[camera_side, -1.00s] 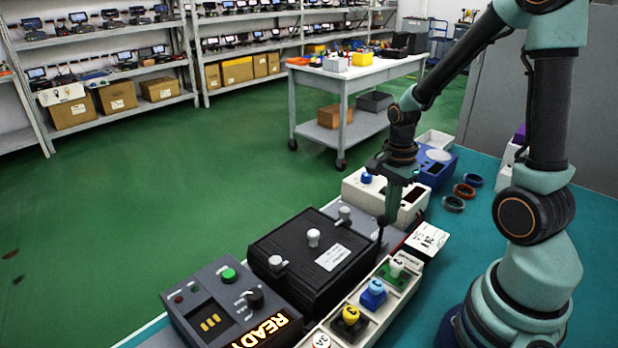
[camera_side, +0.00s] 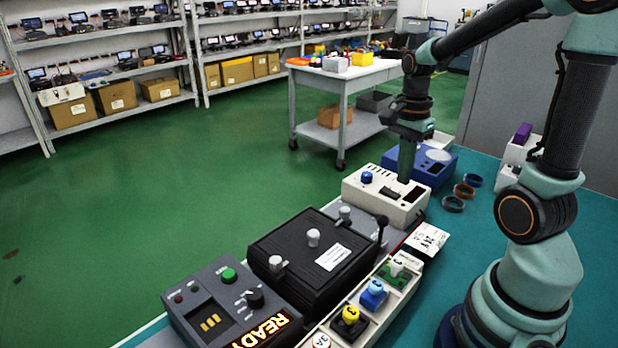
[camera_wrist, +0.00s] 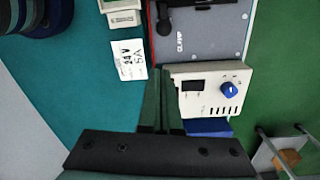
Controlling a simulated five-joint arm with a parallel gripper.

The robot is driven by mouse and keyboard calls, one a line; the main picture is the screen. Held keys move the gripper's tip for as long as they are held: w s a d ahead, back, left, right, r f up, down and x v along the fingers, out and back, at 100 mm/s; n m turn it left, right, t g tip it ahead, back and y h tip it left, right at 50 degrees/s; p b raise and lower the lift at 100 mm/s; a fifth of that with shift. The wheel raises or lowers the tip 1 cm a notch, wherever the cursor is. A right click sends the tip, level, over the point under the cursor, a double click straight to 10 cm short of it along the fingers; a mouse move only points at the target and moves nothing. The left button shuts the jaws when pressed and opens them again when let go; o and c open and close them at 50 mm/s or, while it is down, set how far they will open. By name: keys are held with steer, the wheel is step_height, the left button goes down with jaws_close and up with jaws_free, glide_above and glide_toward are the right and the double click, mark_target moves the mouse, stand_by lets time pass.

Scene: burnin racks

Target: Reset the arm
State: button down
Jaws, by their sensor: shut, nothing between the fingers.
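My gripper (camera_side: 406,172) is shut and empty. It points down over the white box with a blue knob (camera_side: 355,198), in front of or above its right part; I cannot tell whether it touches. In the wrist view my gripper's closed fingers (camera_wrist: 158,88) sit beside the white box (camera_wrist: 205,76), between it and the white label card (camera_wrist: 128,60). The black lever (camera_side: 381,224) stands upright at the right side of the black clamp box (camera_side: 285,240), apart from my gripper.
The grey control box (camera_side: 190,312) shows READY, with a green button. A cream rack (camera_side: 330,325) holds colored knobbed blocks. A blue box (camera_side: 440,172) stands behind the white box, with several rings (camera_side: 453,204) nearby. The teal bench right of the rack is mostly clear.

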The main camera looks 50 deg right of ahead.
steer(key=a+r+n+t, duration=0.6)
steer(key=a+n, duration=0.8)
steer(key=n, duration=0.6)
step_height(320, 180, up, 2)
steer(key=shift+w+r, duration=0.1)
steer(key=shift+w, duration=0.35)
